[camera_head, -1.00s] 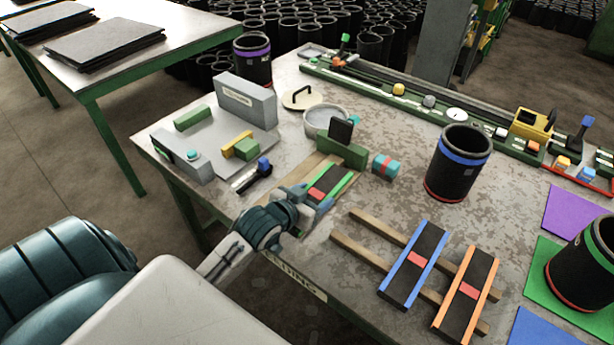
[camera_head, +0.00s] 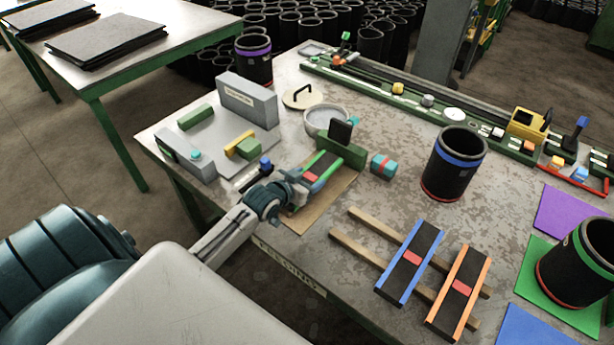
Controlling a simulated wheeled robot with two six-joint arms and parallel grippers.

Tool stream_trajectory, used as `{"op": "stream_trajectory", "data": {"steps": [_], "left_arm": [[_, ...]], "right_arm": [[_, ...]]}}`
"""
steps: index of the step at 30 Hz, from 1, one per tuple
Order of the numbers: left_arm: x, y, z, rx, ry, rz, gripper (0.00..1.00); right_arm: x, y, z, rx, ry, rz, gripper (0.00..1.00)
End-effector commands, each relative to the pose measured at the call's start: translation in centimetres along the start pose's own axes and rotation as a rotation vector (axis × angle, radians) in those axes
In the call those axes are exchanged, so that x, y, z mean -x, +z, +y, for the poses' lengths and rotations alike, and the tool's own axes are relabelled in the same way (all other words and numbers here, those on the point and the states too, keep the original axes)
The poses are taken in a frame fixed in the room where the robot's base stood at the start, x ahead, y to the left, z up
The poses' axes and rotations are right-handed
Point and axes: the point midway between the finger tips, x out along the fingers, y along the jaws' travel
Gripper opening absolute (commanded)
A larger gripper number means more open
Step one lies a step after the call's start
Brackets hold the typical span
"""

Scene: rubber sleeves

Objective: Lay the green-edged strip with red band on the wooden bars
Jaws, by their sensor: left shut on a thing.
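The green-edged strip (camera_head: 322,168) is black with a red band. It lies over a brown board, with its far end near a green block. My left gripper (camera_head: 296,192) is shut on the near end of the strip; its fingers are partly hidden. Two wooden bars (camera_head: 358,243) lie parallel on the table to the right. A blue-edged strip (camera_head: 410,262) and an orange-edged strip (camera_head: 460,290), each with a red band, lie across the bars. The bars' upper-left ends are bare. My right gripper is not in view.
A green block with a dark plate (camera_head: 343,150) stands behind the strip. A teal and red roll (camera_head: 383,166) lies beside it. A black sleeve with a blue band (camera_head: 454,163) stands behind the bars. A grey fixture (camera_head: 247,103) stands at the left.

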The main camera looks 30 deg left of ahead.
Motion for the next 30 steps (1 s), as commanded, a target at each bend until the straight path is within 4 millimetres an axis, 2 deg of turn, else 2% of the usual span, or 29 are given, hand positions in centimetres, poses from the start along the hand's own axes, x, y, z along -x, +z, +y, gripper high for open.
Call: {"op": "stream_trajectory", "data": {"steps": [7,8,10,11,20,24,26,30], "left_arm": [[-0.2,0.4,0.0,0.000,0.000,0.000,0.40],[-0.1,0.3,0.0,0.000,0.000,-0.001,0.69],[-0.1,0.3,0.0,0.000,0.000,-0.001,0.83],[-0.1,0.3,0.0,0.000,0.000,-0.001,0.85],[-0.1,0.4,0.0,0.000,0.000,0.000,0.85],[-0.2,0.8,0.0,-0.001,0.000,0.000,0.85],[1.1,0.6,-0.1,-0.005,0.001,-0.002,0.85],[4.0,1.1,0.1,-0.007,0.002,-0.002,0.85]], "right_arm": [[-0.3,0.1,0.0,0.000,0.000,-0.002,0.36],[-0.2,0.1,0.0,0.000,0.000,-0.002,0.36],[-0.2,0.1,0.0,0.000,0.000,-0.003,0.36],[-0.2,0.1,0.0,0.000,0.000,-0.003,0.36],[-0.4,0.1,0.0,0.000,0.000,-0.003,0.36],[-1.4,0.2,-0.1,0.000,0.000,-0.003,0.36],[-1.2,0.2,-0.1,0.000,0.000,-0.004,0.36],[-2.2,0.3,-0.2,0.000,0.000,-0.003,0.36]]}}
